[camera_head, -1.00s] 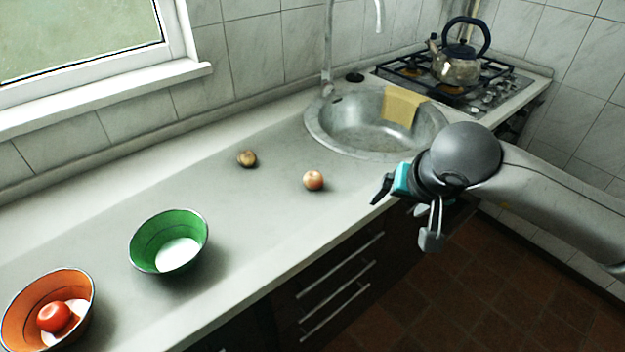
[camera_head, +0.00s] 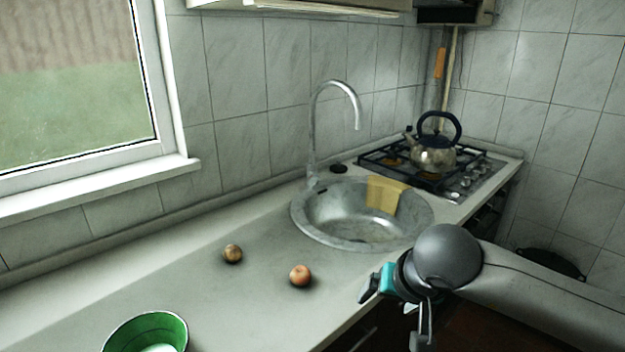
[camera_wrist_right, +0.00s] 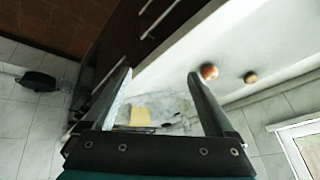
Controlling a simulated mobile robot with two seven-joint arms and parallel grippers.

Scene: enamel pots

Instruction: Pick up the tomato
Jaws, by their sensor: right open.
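The red tomato is not in either view now; a second ago it lay in the orange bowl at the lower left of the head view, and that bowl is also out of view. My right gripper (camera_head: 395,318) is open and empty, beside the front edge of the counter. In the right wrist view its two fingers (camera_wrist_right: 160,75) are spread wide with nothing held between them. My left gripper is not in view.
A reddish-yellow round fruit or vegetable (camera_head: 300,275) and a brown one (camera_head: 233,253) lie on the counter (camera_head: 210,310). A green bowl (camera_head: 170,325) is cut off below. Behind are the sink (camera_head: 320,232), yellow cloth (camera_head: 383,194), faucet (camera_head: 313,140) and kettle (camera_head: 436,158) on the stove.

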